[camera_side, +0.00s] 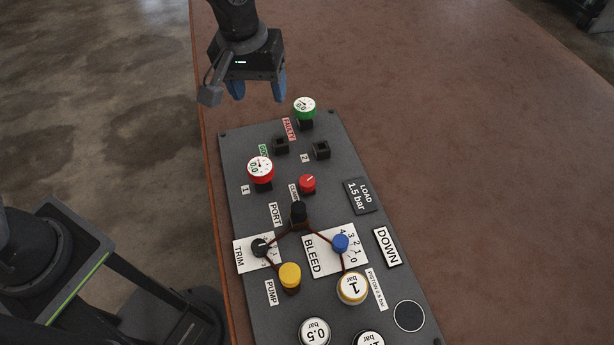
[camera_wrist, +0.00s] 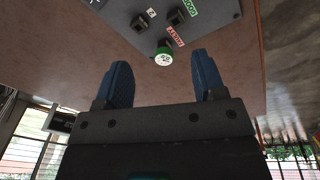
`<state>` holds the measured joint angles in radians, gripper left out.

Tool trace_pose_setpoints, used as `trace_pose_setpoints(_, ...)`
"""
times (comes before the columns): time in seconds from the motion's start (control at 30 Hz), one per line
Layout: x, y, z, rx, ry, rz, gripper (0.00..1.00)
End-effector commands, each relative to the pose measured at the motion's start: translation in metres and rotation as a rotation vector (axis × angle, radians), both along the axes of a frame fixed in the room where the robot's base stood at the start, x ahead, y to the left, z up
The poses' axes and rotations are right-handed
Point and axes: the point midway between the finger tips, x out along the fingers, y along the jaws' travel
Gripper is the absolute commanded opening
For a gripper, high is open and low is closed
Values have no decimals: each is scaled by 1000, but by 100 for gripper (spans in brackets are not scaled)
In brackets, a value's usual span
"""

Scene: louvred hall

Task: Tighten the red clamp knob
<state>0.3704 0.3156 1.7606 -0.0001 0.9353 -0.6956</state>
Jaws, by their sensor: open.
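The red clamp knob (camera_side: 307,182) is a small red cap with a pale line on top. It stands near the middle of the dark panel (camera_side: 338,317), right of the red-rimmed gauge. I do not see it in the wrist view. My gripper (camera_side: 258,97) hangs beyond the far end of the panel, well away from the knob. Its two blue fingers are apart with nothing between them. In the wrist view the gripper (camera_wrist: 162,80) is also open, with the green-rimmed gauge (camera_wrist: 164,57) showing past the gap between the fingers.
The brown table (camera_side: 480,150) is clear to the right.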

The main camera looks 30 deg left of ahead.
Motion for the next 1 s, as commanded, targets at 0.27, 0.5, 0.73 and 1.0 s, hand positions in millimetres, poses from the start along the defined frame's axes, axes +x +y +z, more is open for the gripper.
trace_pose_setpoints(0.27,21,-66,-84,32,108,92,63)
trace_pose_setpoints(0.5,23,-78,-108,41,125,116,63)
trace_pose_setpoints(0.73,22,-77,-143,43,128,116,63)
trace_pose_setpoints(1.0,22,-77,-198,42,128,115,63)
